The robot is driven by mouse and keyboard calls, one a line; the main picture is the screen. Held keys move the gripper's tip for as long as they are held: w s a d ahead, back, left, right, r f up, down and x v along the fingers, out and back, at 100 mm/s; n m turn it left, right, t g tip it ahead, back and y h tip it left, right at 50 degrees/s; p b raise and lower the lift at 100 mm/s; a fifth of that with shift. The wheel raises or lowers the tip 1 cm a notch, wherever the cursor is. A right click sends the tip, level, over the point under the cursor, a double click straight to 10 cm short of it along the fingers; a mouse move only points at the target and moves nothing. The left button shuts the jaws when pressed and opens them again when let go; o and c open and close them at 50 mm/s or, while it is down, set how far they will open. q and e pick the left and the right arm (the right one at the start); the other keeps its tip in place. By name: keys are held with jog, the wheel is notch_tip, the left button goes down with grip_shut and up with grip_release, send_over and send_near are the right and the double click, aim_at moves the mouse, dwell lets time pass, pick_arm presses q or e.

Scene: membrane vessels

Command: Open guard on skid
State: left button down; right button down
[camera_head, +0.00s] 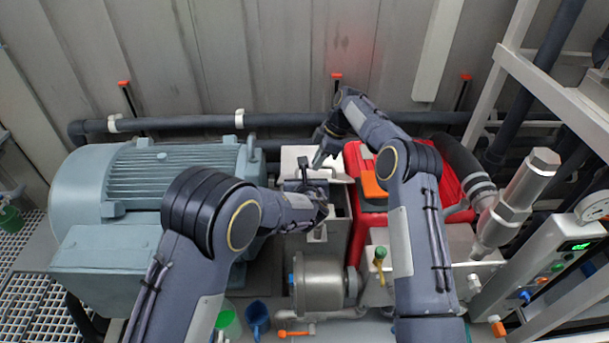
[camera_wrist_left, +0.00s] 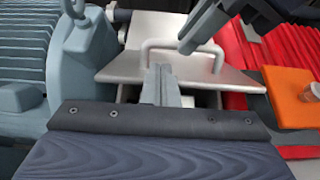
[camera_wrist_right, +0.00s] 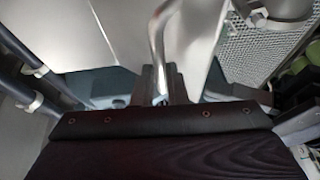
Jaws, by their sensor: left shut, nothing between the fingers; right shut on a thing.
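The guard is a pale metal plate (camera_head: 296,153) with a bar handle, over the box between the grey-blue motor and the red casing. It also shows in the left wrist view (camera_wrist_left: 190,72), with a dark gap below its near edge, so it looks partly raised. My right gripper (camera_head: 320,158) is shut on the guard's handle (camera_wrist_right: 157,40), as the right wrist view shows. My left gripper (camera_head: 320,212) is shut and empty, in front of the plate's near edge. Its fingertips (camera_wrist_left: 160,80) appear close to the plate; contact cannot be told. My arms hide part of the box.
The finned motor (camera_head: 170,175) stands left of the guard and the red casing (camera_head: 365,210) right. A dark pipe (camera_head: 190,123) runs along the back wall. A steel vessel (camera_head: 322,283) and green and blue cups (camera_head: 257,315) stand in front. A white frame (camera_head: 560,95) bounds the right.

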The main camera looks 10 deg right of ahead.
pick_arm(q)
jog(key=x, duration=0.4)
jog(key=shift+f, duration=0.1)
pick_arm(e)
jog(key=shift+d+f, duration=0.25)
jog(key=shift+f, duration=0.15)
pick_arm(q)
jog(key=shift+w+r, duration=0.55)
jog(key=shift+w, duration=0.25)
pick_arm(e)
jog(key=shift+a, duration=0.1)
jog(key=c, duration=1.8)
grip_release()
pick_arm(q)
jog(key=shift+w+d+f, duration=0.1)
jog(key=shift+f, duration=0.15)
pick_arm(e)
jog(key=o, duration=0.3)
jog(key=shift+w, duration=0.15)
jog(key=shift+o, duration=0.2)
jog(key=shift+r, duration=0.15)
